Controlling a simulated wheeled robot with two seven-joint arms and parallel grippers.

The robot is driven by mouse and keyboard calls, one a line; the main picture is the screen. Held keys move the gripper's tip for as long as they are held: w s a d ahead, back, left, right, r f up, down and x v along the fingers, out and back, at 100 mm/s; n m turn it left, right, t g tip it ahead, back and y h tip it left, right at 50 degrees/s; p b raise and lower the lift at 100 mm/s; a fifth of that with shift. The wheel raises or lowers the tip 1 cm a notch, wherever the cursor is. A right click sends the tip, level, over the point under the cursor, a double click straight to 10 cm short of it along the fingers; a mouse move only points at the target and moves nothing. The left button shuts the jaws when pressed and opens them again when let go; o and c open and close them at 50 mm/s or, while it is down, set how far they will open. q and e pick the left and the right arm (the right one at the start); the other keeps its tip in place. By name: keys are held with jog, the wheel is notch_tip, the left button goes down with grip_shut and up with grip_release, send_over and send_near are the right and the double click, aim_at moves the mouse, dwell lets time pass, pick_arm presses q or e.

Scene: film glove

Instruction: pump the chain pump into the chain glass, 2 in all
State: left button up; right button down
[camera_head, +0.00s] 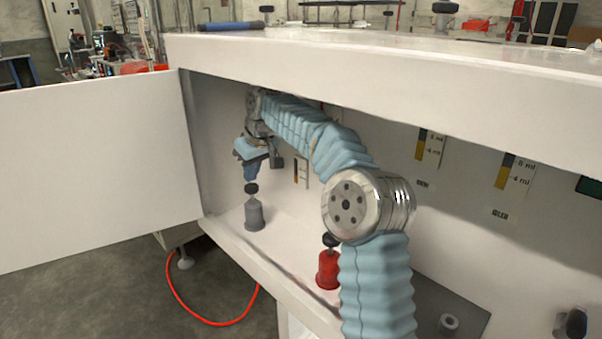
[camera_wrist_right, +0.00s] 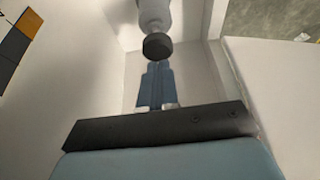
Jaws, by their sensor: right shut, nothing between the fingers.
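A grey pump (camera_head: 254,216) with a black knob stands upright on the cabinet floor near the open door. A red pump (camera_head: 327,270) with a black knob stands nearer, partly behind my right arm. I cannot read which is the chain pump. My right gripper (camera_head: 249,177) is shut and empty, pointing down just above the grey pump's knob. In the right wrist view the shut blue fingers (camera_wrist_right: 157,72) end close to the black knob (camera_wrist_right: 158,46); I cannot tell whether they touch. No glass is clearly recognisable. My left gripper is out of view.
Gauges marked in ml, one gauge (camera_head: 507,171) and another (camera_head: 428,147), are on the back wall with small labels. A small grey cylinder (camera_head: 449,325) is on a dark patch at the right. The white cabinet top (camera_head: 380,75) overhangs my arm; the white door (camera_head: 95,165) is at the left.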

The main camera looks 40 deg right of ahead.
jog(key=shift+f, duration=0.15)
jog(key=shift+f+b, duration=1)
jog(key=shift+f, duration=0.35)
jog(key=shift+r+p, duration=1.25)
jog(key=shift+r, duration=0.25)
jog(key=shift+r, duration=3)
